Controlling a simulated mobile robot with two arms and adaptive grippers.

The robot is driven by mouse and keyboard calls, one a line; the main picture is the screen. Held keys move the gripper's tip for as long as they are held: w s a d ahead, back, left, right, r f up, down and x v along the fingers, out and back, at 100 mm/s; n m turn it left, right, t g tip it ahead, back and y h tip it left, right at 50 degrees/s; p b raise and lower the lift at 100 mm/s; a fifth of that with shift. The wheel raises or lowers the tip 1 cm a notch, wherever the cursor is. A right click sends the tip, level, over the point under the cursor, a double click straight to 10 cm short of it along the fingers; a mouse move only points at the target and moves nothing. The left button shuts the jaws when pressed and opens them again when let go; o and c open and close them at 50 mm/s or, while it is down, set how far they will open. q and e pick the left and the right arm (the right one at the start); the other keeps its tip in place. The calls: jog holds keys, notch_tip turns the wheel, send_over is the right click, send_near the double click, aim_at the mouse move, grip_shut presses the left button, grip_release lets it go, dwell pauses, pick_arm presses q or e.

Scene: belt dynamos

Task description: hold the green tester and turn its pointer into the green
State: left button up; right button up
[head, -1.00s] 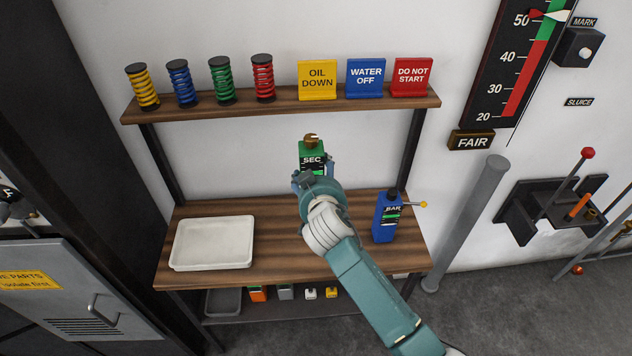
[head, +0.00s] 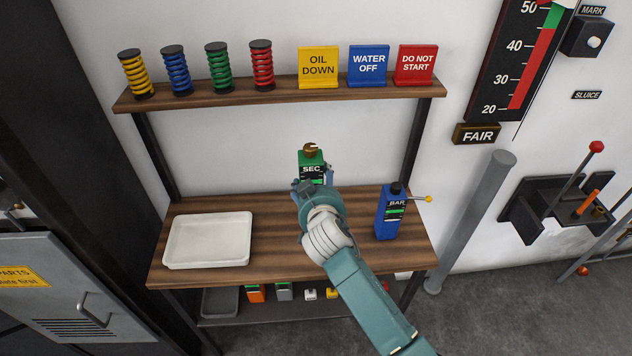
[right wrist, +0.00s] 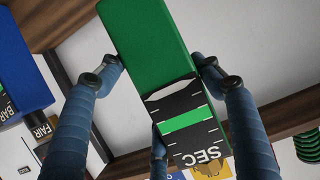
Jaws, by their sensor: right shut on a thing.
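The green tester (head: 312,163), marked SEC, stands out against the white wall above the bench in the head view, with a brass-coloured knob (head: 311,147) on top. My right gripper (head: 312,184) is shut on it from the front and hides its lower part. In the right wrist view the gripper fingers (right wrist: 160,72) lie on both sides of the green body (right wrist: 145,40). Its black dial face (right wrist: 190,128) shows white tick marks and a green band. My left gripper is not in view.
A blue tester marked BAR (head: 390,212) with a side lever stands on the bench (head: 270,258), right of my arm. A white tray (head: 208,240) sits on the left. The upper shelf (head: 220,97) carries coloured coils and signs.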

jog(key=shift+f+b, duration=1.25)
jog(key=shift+f, duration=0.35)
notch_tip(320, 180, down, 9)
jog(key=b, duration=0.7)
jog(key=shift+f+b, duration=0.15)
jog(key=shift+b, duration=0.2)
jog(key=shift+f+b, duration=0.55)
jog(key=shift+f, duration=0.05)
